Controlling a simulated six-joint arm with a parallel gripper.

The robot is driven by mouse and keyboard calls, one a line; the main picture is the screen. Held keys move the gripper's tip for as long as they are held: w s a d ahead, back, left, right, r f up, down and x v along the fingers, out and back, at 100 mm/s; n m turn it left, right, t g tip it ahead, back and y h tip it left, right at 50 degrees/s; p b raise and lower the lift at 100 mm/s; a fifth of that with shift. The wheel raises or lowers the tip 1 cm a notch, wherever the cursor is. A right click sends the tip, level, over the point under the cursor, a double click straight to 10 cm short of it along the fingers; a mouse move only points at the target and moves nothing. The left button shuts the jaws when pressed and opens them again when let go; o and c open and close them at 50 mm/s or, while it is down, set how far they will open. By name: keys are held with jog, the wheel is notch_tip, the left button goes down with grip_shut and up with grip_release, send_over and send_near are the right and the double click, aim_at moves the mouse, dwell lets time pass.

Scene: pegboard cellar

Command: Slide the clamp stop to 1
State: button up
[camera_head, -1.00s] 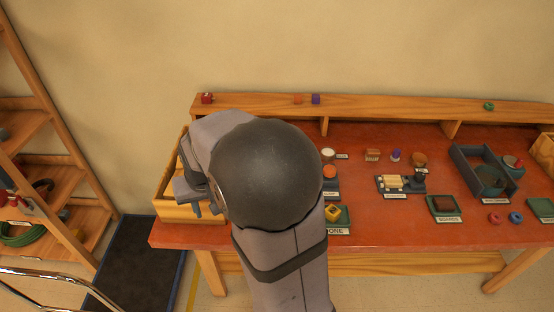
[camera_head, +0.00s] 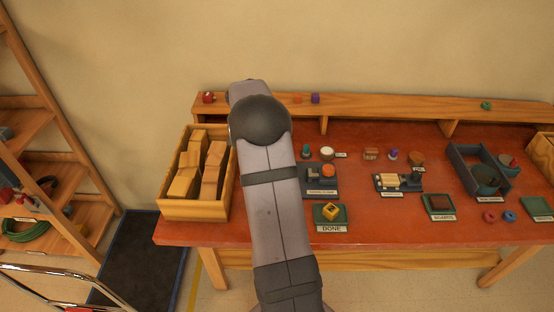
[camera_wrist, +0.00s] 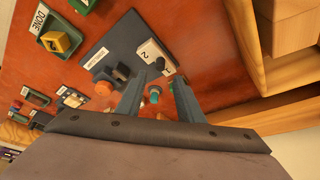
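A dark plate (camera_wrist: 125,50) with a label strip lies on the red bench in the wrist view. It carries a white numbered block (camera_wrist: 154,55) with a readable 2, a small dark knob (camera_wrist: 121,72) and an orange round piece (camera_wrist: 103,89). The plate's label is too small to read, so I cannot confirm which part is the clamp stop. In the head view the plate (camera_head: 320,187) is right of my arm and partly hidden. My gripper (camera_wrist: 160,80) is open, its fingers apart beside the numbered block. A teal peg (camera_wrist: 154,95) shows between the fingers.
A wooden crate (camera_head: 165,208) of wood blocks stands left of my arm. A green DONE tray (camera_head: 342,212) with a yellow piece lies in front of the plate. Another device (camera_head: 400,190), a grey tray (camera_head: 455,158) and small loose items stand to the right.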

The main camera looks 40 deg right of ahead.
jog(key=shift+p+x, duration=1.3)
jog(key=shift+x, duration=2.15)
jog(key=shift+c, duration=0.7)
jog(key=shift+a, duration=0.1)
grip_shut()
